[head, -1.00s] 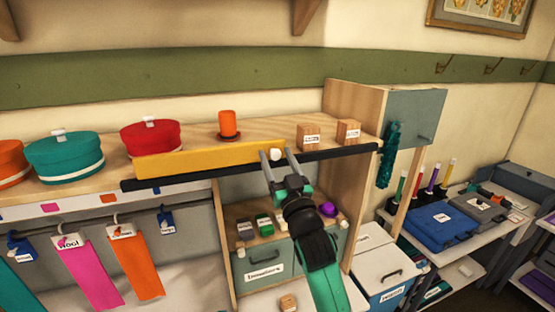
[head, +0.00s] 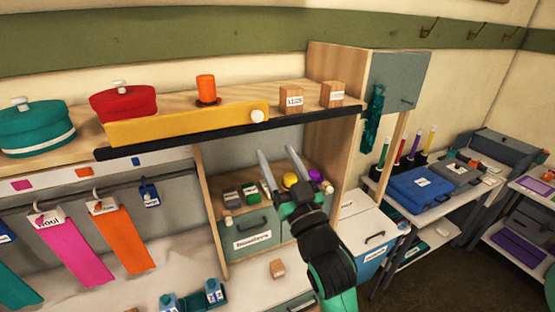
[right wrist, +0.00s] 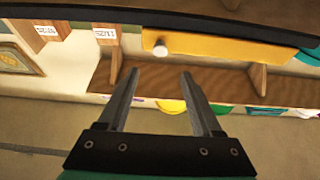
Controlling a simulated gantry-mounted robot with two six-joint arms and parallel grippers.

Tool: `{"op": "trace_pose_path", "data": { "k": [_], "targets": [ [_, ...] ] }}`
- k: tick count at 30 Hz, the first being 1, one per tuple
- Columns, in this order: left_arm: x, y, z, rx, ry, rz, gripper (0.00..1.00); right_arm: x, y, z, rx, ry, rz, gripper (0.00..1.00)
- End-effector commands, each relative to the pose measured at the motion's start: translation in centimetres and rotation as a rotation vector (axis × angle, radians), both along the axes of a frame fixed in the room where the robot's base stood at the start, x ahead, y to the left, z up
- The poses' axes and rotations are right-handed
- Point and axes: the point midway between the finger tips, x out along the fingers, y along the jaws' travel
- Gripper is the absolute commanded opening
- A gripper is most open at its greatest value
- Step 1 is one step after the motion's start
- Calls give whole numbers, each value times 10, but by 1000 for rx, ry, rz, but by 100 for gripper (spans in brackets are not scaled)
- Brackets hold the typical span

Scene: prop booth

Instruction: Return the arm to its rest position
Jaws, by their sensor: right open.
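My right gripper (head: 278,160) is open with nothing between its fingers. In the head view it stands in front of the small cubby, below the shelf's black front edge (head: 240,131). In the right wrist view the same gripper (right wrist: 160,76) points toward the shelf, its fingers spread apart. The yellow bar (head: 180,123) with a white knob (head: 257,116) at its right end lies along the shelf front, clear of the gripper; it also shows in the right wrist view (right wrist: 225,50). My left gripper is not in view.
Colored tags hang from a rail at left.

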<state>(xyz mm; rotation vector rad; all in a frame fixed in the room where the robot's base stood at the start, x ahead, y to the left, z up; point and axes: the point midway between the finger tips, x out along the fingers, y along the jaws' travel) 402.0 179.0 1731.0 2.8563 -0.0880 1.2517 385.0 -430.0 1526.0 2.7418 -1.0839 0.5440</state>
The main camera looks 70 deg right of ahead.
Motion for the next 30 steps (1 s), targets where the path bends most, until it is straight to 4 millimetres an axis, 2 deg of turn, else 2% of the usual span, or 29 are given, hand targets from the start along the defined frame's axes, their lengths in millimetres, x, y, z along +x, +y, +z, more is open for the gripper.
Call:
{"op": "trace_pose_path", "data": {
  "k": [10, 13, 14, 17, 21, 24, 27, 30],
  "targets": [
    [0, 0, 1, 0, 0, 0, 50, 1, 1, 2, 0, 0, 2, 66],
    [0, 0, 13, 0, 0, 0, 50, 7, 13, 20, -5, -16, 33, 66],
    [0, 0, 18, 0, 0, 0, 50, 10, 20, 32, -11, -30, 51, 66],
    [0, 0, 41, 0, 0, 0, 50, 22, 52, 89, -30, -106, 135, 66],
    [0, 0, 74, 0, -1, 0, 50, 35, 124, 187, -45, -255, 359, 66],
    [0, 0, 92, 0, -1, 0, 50, 32, 176, 249, -62, -349, 528, 66],
    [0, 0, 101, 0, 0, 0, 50, 23, 217, 292, -87, -416, 672, 66],
    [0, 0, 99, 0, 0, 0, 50, 15, 242, 308, -121, -445, 774, 66]
  ]
}}
